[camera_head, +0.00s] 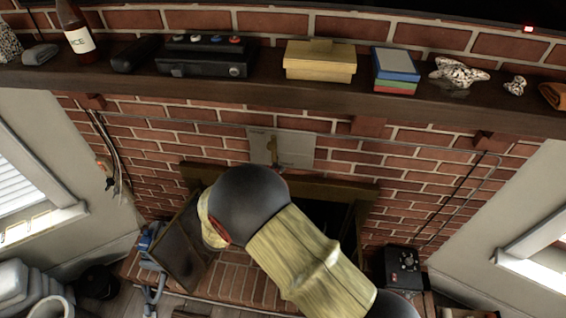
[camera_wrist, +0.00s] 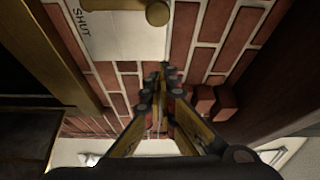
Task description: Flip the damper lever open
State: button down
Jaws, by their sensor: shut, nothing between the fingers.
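The damper plate (camera_head: 296,150) is a pale rectangle on the brick wall above the firebox opening. Its brass lever (camera_head: 274,150) stands near the plate's middle left. In the wrist view the plate (camera_wrist: 118,38) carries the word SHUT, turned sideways, and the lever's round brass end (camera_wrist: 157,12) shows at the top edge. My gripper (camera_wrist: 162,72) is shut and empty, its fingertips in front of the bricks beside the plate, apart from the lever in the picture.
A dark wooden mantel (camera_head: 270,92) runs above the plate, holding a bottle (camera_head: 77,35), a yellow box (camera_head: 320,62), stacked books (camera_head: 395,68) and other items.

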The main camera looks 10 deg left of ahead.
jog(key=shift+v, duration=1)
